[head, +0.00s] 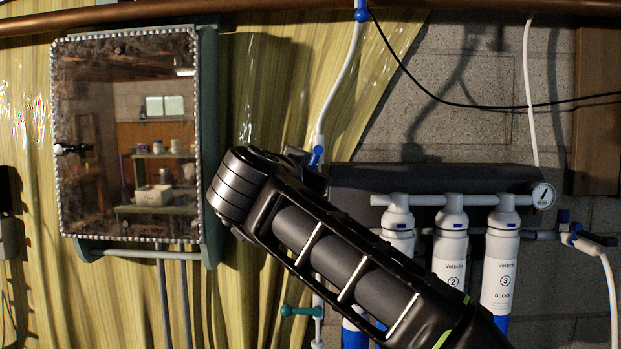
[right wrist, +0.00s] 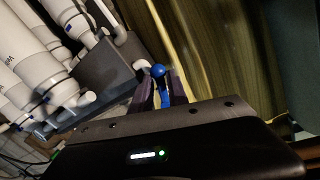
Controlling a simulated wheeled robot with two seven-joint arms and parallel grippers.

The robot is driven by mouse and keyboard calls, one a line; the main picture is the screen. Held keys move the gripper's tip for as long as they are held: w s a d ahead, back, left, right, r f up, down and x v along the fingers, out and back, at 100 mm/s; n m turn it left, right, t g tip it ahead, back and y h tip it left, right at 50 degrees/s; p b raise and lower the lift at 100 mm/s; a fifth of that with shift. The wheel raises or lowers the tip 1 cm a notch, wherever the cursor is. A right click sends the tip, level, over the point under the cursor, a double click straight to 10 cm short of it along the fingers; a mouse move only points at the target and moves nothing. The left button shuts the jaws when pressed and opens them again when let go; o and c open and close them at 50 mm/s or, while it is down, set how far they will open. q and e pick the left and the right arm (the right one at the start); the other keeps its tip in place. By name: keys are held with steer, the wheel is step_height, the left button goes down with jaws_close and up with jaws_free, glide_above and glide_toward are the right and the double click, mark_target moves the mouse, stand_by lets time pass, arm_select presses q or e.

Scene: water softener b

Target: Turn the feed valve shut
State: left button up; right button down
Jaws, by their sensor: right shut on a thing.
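A blue valve handle (head: 316,156) sits on the white pipe at the left end of the filter unit in the head view. In the right wrist view the blue handle (right wrist: 159,71), with a round end, stands between the two dark fingers of my right gripper (right wrist: 163,88). My right gripper is shut on this handle. In the head view my right arm covers most of the gripper and the pipe below the handle. My left gripper is not in view.
White filter cartridges (head: 451,262) hang right of my arm, with a gauge (head: 543,196) and another blue valve (head: 574,232) beyond. A mirrored cabinet (head: 128,140) hangs at left. A teal tap (head: 300,311) sits below my arm. A black cable (head: 470,104) crosses the upper right.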

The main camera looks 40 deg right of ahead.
steer(key=shift+w+a+r+m+y, duration=0.15)
steer(key=shift+a+m+y, duration=0.05)
steer(key=shift+m, duration=0.4)
steer(key=shift+w+a+r+m+y, duration=0.15)
steer(key=shift+a+m+y, duration=0.05)
steer(key=shift+m, duration=0.4)
steer(key=c, duration=1.3)
jaws_free()
